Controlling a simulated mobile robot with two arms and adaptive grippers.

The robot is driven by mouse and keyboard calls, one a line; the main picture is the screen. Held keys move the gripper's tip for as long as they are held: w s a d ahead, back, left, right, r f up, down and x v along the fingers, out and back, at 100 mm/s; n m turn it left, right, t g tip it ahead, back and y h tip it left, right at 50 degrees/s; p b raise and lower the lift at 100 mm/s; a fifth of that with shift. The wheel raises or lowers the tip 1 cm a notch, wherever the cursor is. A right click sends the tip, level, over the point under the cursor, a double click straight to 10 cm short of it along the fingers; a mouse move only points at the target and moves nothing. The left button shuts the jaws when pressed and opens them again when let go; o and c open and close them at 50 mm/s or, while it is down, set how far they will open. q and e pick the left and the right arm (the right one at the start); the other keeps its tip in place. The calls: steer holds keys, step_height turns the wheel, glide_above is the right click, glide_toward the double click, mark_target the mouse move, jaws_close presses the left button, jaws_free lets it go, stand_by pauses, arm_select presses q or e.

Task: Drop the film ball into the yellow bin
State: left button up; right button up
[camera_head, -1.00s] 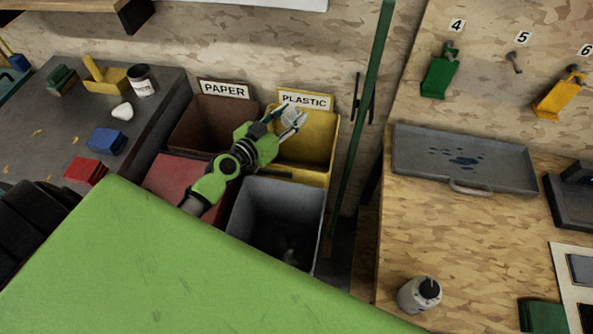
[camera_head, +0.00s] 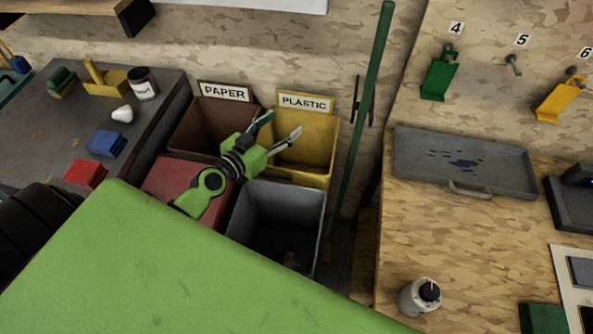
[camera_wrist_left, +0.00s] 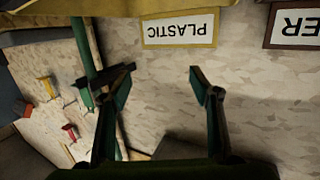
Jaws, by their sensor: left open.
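The yellow bin (camera_head: 318,152) with the PLASTIC sign (camera_head: 304,102) stands against the back wall, right of the brown PAPER bin. My left gripper (camera_head: 283,126) is over the yellow bin's left part, fingers spread and empty. In the left wrist view the open fingers (camera_wrist_left: 160,78) have nothing between them, and the PLASTIC sign (camera_wrist_left: 180,28) appears upside down. The film ball is not visible in any view now; the inside bottom of the yellow bin is partly hidden by the gripper and the bin's front wall. My right gripper is not in view.
The brown bin (camera_head: 205,122), a red bin (camera_head: 165,180) and a grey bin (camera_head: 280,212) adjoin the yellow one. A green pole (camera_head: 366,100) stands just to its right. A workbench with a grey tray (camera_head: 465,162) is further right.

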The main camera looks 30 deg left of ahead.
arm_select(q)
steer(key=v, duration=0.7)
steer(key=shift+s, duration=0.4)
